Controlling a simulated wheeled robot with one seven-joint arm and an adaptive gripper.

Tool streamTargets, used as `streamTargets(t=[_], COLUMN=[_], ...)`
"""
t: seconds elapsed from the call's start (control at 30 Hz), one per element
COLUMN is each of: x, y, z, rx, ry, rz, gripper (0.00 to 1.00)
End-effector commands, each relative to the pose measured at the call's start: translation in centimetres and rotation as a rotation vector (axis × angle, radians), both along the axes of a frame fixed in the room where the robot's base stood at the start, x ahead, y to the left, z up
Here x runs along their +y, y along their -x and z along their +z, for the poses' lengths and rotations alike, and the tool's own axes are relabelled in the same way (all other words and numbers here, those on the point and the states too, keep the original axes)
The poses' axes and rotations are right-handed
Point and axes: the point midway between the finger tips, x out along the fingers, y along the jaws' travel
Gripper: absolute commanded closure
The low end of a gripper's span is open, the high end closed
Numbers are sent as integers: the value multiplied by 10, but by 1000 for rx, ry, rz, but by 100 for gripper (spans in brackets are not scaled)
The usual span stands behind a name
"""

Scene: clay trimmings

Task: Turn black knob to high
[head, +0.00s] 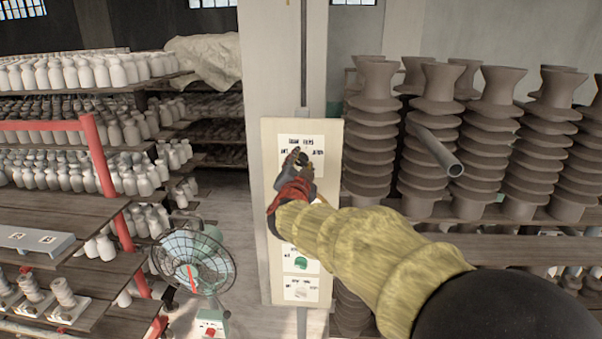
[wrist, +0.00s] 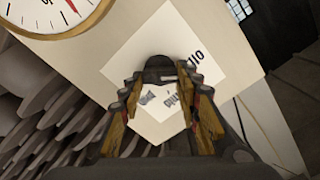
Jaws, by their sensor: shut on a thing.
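A cream control panel (head: 331,190) is fixed to the front of a pillar. A white label with black print (head: 313,142) is on its upper part. My gripper (head: 296,160) reaches this label from the lower right, with its dark fingers against the panel. In the wrist view, the black knob (wrist: 160,70) sits between my two fingertips in front of the white label (wrist: 193,45), and my gripper is shut on it. The fingers hide much of the knob, so its pointer direction cannot be told. The print is too small or skewed to read surely.
Lower on the panel are a green knob (head: 302,263) and another label (head: 300,291). A round dial (wrist: 50,14) shows in the wrist view. A fan (head: 193,260) stands left of the pillar. Stacked brown insulators (head: 433,140) and a metal pipe (head: 437,152) are close on the right.

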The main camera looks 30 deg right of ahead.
Motion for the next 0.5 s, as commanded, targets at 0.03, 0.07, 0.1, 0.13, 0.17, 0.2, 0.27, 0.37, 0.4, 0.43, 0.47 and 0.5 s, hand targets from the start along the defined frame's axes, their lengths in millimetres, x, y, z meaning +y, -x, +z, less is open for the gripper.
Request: streamTargets(t=[0.03,0.07,0.1,0.13,0.17,0.2,0.27,0.37,0.4,0.43,0.47,0.5], x=[0,0,-1,-1,-1,-1,-1,-1,-2,-2,-2,-2], y=[0,0,0,1,0,1,1,1,1,1,1,1], z=[-5,-5,-6,-6,-6,-6,-6,-7,-7,-7,-7,-7], rx=[-28,-44,-65,-81,-96,-118,-150,-203,-224,-240,-256,-276], ry=[-37,-60,-92,-116,-140,-172,-218,-298,-329,-353,-376,-407], rz=[0,0,-1,-1,0,0,-1,0,0,0,0,0], gripper=[92,92,92,92,92,92,92,92,92,92,92,92])
